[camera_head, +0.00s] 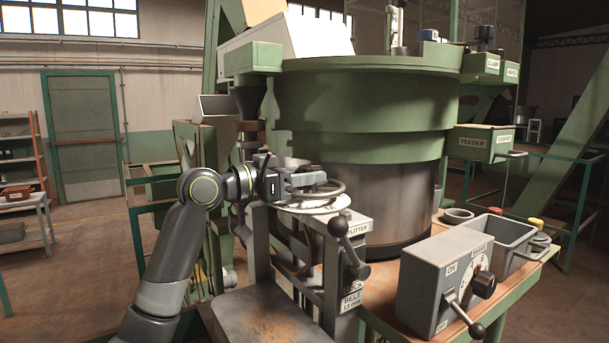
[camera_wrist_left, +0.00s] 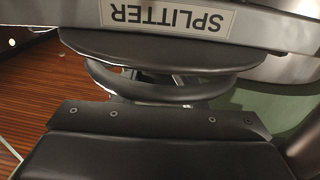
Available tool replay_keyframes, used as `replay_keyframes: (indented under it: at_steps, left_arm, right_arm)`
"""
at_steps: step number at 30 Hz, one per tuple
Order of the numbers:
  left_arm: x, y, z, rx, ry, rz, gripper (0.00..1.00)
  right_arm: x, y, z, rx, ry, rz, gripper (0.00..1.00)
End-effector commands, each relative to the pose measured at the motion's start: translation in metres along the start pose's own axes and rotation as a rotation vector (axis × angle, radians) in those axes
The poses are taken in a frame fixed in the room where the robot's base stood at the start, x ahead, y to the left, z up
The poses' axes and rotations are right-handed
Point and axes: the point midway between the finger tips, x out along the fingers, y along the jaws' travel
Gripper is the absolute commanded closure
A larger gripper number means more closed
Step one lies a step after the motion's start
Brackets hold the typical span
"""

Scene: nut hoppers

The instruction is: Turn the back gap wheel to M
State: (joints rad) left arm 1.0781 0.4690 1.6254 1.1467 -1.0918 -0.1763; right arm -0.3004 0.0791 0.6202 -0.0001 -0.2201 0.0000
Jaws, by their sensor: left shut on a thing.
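A grey handwheel (camera_head: 335,188) lies nearly flat above a pale round dial plate (camera_head: 322,207), on top of the grey stand labelled SPLITTER (camera_head: 355,230). My left gripper (camera_head: 312,183) reaches in from the left at wheel height and is shut on the wheel. In the left wrist view the curved wheel rim (camera_wrist_left: 150,92) crosses in front of the gripper body, below the upside-down SPLITTER label (camera_wrist_left: 165,18). The fingertips are mostly hidden there. I cannot read the dial's marks or the wheel's setting. My right gripper is out of view.
The large green feeder bowl (camera_head: 365,110) stands close behind. A grey control box (camera_head: 440,285) with a knob and lever and a grey bin (camera_head: 490,240) are at right.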

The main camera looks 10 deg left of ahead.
Motion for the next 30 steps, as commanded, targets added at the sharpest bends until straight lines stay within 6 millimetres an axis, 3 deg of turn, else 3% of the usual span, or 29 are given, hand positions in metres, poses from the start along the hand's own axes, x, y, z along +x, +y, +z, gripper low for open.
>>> replay_keyframes:
  at_steps: [18,30]
  left_arm:
    - [0.0013,-0.0066,-0.0015,-0.002,0.0,0.426,0.84]
    - [0.0021,-0.0072,-0.0004,0.0,0.0,0.551,0.84]
  right_arm:
    - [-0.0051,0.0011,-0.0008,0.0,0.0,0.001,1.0]
    - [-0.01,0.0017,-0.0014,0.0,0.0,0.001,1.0]
